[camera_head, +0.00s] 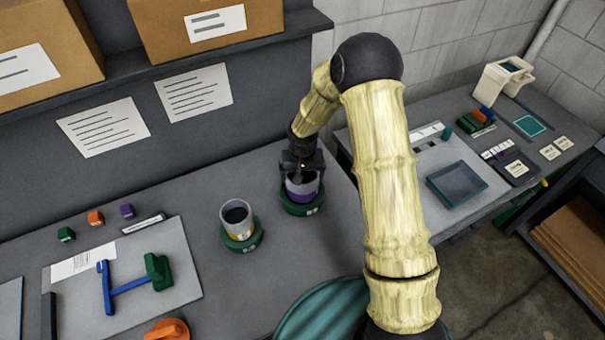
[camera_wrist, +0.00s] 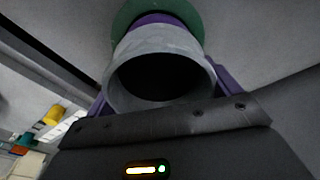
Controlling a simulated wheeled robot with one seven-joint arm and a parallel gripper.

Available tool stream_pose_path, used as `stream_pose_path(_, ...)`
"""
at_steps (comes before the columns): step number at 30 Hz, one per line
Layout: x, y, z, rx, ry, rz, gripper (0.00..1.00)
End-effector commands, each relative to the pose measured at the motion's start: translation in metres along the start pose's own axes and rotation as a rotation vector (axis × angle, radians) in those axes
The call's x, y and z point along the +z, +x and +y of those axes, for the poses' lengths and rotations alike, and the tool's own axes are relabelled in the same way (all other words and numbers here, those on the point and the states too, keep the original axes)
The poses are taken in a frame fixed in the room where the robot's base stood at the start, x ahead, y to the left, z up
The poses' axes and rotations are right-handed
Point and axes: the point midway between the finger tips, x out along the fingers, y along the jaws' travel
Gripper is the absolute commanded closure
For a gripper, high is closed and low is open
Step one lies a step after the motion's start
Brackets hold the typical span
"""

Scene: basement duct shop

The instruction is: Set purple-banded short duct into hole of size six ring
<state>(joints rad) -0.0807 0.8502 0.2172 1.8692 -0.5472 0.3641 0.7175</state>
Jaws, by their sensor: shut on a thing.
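The purple-banded short duct (camera_head: 303,188) is a grey tube with a purple band, upright at a green ring (camera_head: 302,205) on the bench. In the wrist view the duct's open grey mouth (camera_wrist: 160,80) fills the middle, with its purple band (camera_wrist: 158,20) and the green ring (camera_wrist: 128,17) beyond it. My gripper (camera_head: 301,170) is shut on the duct's near wall from above. Whether the duct is fully seated in the hole cannot be told. The ring carries a small white label (camera_head: 311,211), too small to read.
A yellow-banded grey duct (camera_head: 237,214) stands in another green ring (camera_head: 243,242) to the left. A teal tray (camera_head: 456,185) sits on the right bench. Bench between the board and rings is clear.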

Motion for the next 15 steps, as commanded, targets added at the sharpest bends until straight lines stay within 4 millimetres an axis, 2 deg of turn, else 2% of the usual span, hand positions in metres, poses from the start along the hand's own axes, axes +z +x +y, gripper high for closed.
stream_pose_path(14, 0.0003, 0.005, 0.0, 0.0, 0.0, 0.001, 0.57)
stream_pose_path(15, 0.0003, 0.005, 0.0, 0.0, 0.0, 0.001, 0.05)
